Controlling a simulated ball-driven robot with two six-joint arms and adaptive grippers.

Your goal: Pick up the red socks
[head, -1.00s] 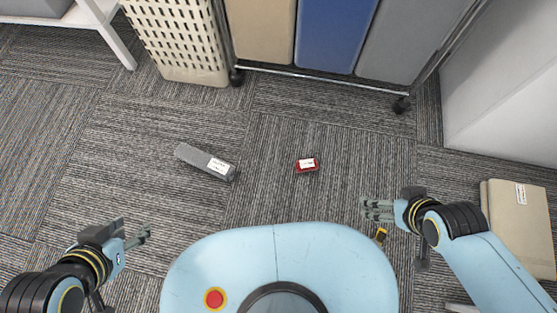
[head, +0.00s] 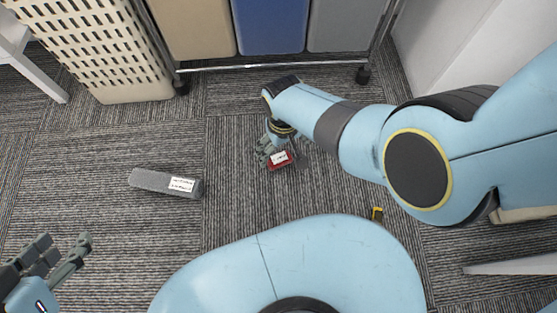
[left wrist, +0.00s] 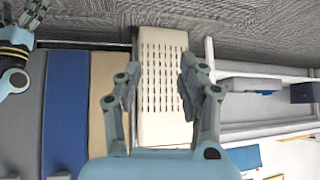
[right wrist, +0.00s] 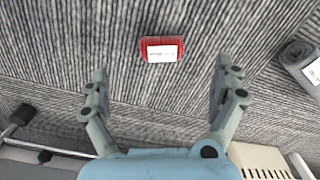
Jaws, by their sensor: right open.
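The red socks (head: 280,160), a small red bundle with a white label, lie on the carpet near the middle of the head view. They also show in the right wrist view (right wrist: 161,49), beyond the fingertips and centred between them. My right gripper (right wrist: 161,80) is open and empty; in the head view (head: 268,150) it is just beside the socks and partly overlaps them. My left gripper (head: 68,258) is at the lower left of the head view, far from the socks. In the left wrist view its fingers (left wrist: 158,80) are apart with nothing between them.
A grey labelled bundle (head: 165,183) lies on the carpet left of the socks. A cream slatted basket (head: 95,45) and a wheeled rack with tan, blue (head: 268,25) and grey bins stand at the back. Carpet around the socks is clear.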

